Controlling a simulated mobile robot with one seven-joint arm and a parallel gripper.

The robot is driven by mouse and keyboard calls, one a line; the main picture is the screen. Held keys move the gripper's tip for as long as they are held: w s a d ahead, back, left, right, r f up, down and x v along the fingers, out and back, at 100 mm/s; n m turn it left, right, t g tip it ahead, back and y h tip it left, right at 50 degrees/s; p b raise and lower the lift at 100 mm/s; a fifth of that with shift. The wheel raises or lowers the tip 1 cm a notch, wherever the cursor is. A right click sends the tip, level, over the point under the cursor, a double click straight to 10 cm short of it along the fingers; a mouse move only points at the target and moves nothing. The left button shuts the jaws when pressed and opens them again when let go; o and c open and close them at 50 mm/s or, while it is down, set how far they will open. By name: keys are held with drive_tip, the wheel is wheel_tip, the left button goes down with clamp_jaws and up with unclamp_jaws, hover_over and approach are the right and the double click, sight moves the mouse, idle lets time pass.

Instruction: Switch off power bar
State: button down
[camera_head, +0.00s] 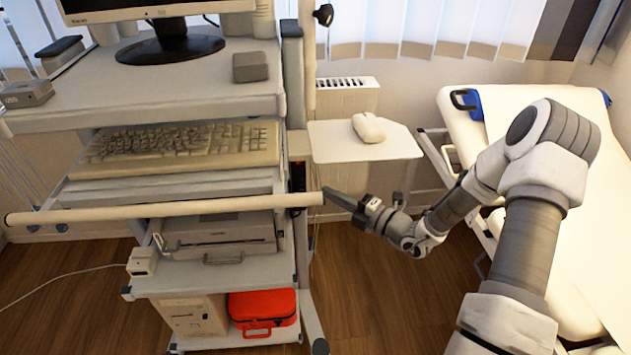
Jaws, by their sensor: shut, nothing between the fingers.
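A narrow dark strip with a small reddish spot, likely the power bar (298,176), is mounted upright on the right side of the cart, below the keyboard shelf. Its lower part is partly hidden by the cart's long pale handle bar. My gripper (328,191) is shut and empty. Its tip points left and is close to the right end of the handle bar, just right of and slightly below the dark strip. I cannot tell whether the tip touches anything. The switch itself is too small to make out.
The cart (150,285) carries a monitor (165,25), a keyboard (180,142), a printer-like device (215,235) and a red case (263,308). A white side tray (395,146) with a mouse (369,127) sits above my gripper. A bed (590,200) stands right; wooden floor lies between.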

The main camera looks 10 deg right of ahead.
drive_tip(key=shift+v, duration=1.15)
drive_tip(key=shift+a+f, duration=0.1)
